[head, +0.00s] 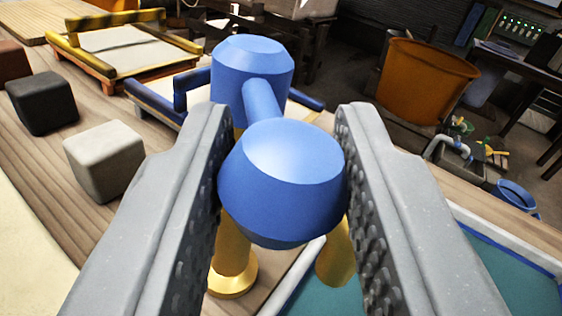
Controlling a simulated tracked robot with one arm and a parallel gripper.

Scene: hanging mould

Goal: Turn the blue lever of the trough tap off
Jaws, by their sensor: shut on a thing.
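The blue lever (262,100) of the tap fills the middle of the head view. Its rounded knob end (283,180) is nearest me, and a stem runs back to a faceted blue cap (252,68). Below it show parts of the yellow tap body (233,255), with a round foot on the wood and a spout-like piece to the right. My gripper (283,172) is shut on the knob, one finger on each side. The knob hides much of the tap body. The trough (500,270) with a teal inside lies at the lower right.
A dark block (41,103) and a pale grey block (105,160) sit on the wooden bench at left. A yellow-edged tray (120,52) and a blue-edged frame (155,103) lie behind. An orange tub (425,80) and a blue bucket (516,196) stand at right.

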